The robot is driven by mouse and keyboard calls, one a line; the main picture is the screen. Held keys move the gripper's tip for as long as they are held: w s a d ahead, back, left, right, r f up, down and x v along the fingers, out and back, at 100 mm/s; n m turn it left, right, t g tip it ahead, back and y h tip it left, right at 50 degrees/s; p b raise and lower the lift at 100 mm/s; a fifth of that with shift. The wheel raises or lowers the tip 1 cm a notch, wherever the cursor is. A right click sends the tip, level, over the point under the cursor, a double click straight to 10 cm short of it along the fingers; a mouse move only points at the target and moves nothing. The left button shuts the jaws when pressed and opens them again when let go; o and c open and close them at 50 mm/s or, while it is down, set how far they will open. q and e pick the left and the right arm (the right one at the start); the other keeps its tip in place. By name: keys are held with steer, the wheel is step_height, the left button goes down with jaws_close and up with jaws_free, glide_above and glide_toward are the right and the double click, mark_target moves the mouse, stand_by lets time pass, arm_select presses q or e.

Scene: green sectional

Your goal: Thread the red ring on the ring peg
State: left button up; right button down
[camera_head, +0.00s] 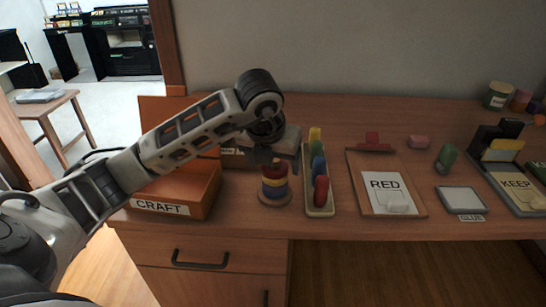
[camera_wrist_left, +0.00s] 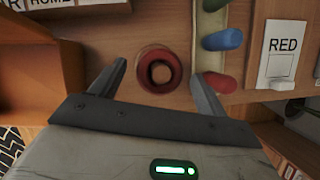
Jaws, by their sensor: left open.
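The ring peg (camera_head: 275,199) stands on the desk with a round wooden base and a stack of coloured rings. The red ring (camera_head: 273,172) is at the top of this stack, above yellow and blue bands. In the left wrist view the red ring (camera_wrist_left: 145,72) is seen from above, around the tan peg top. My left gripper (camera_head: 270,157) is right above the stack, pointing down. In the left wrist view its two fingers (camera_wrist_left: 159,72) are spread, one on each side of the ring, with gaps to it. My right gripper is not in view.
The CRAFT box (camera_head: 205,190) stands left of the peg. A tray (camera_head: 320,211) of coloured pegs is close on the right. Beyond it are a RED clipboard (camera_head: 415,205), a small grey pad (camera_head: 463,199) and a KEEP holder (camera_head: 525,203). The desk's front edge is near.

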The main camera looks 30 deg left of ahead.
arm_select(q)
steer(key=p+v, duration=0.3)
steer(key=v, duration=1.3)
steer(key=shift+p, duration=0.3)
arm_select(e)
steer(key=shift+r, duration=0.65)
arm_select(q)
steer(key=shift+s+d+f, duration=0.1)
steer(key=shift+d+f, duration=0.05)
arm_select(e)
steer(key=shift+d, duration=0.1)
